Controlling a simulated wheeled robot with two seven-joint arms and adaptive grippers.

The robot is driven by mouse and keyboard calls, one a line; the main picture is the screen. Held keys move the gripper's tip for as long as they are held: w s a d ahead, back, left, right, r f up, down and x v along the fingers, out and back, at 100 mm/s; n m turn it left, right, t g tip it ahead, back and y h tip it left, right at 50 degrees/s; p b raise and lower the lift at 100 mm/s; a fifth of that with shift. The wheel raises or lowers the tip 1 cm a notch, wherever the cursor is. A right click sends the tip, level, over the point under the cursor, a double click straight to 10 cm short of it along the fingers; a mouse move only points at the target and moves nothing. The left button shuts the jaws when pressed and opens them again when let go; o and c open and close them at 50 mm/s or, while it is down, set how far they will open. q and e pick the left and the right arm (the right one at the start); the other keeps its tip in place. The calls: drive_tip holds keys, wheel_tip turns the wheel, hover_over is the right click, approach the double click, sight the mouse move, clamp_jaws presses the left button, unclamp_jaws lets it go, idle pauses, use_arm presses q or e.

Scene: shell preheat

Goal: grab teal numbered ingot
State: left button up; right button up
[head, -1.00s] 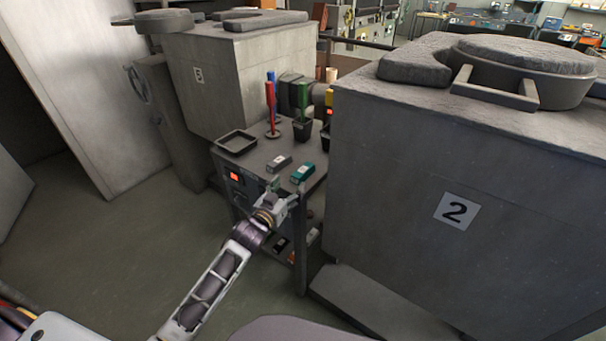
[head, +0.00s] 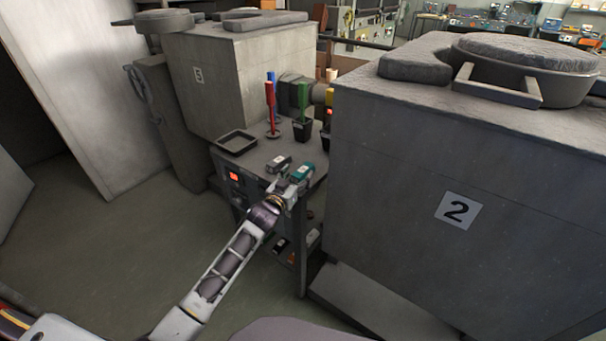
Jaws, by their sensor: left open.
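The teal ingot (head: 302,172) lies on the grey cart top near its front right corner, with a pale label patch on it. A dark grey ingot (head: 279,163) lies beside it on the left. My left gripper (head: 290,179) is open at the cart's front edge, close to the near end of the teal ingot. It partly covers that end, and I cannot tell whether the fingers touch it. My right gripper is not in view.
The cart (head: 255,157) also holds an empty black tray (head: 236,141), red and blue upright tools (head: 270,104) and a black cup (head: 302,131) with a green handle. A large block marked 2 (head: 420,180) stands close on the right. Open floor lies left.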

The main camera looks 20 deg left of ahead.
sight(303, 169)
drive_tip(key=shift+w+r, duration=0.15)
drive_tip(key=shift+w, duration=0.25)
use_arm(q)
drive_tip(key=shift+w+f, duration=0.1)
drive_tip(key=shift+w, duration=0.05)
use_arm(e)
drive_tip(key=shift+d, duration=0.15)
use_arm(q)
drive_tip(key=shift+w+d, duration=0.15)
drive_tip(key=shift+w, duration=0.35)
drive_tip(key=shift+w+d+f, duration=0.1)
drive_tip(key=shift+w+f, duration=0.1)
drive_tip(key=shift+w, duration=0.4)
drive_tip(key=shift+w+d+b, duration=0.1)
drive_tip(key=shift+w+b, duration=0.25)
drive_tip(key=shift+w, duration=0.55)
drive_tip(key=shift+w+d+f, duration=0.1)
drive_tip(key=shift+w, duration=0.3)
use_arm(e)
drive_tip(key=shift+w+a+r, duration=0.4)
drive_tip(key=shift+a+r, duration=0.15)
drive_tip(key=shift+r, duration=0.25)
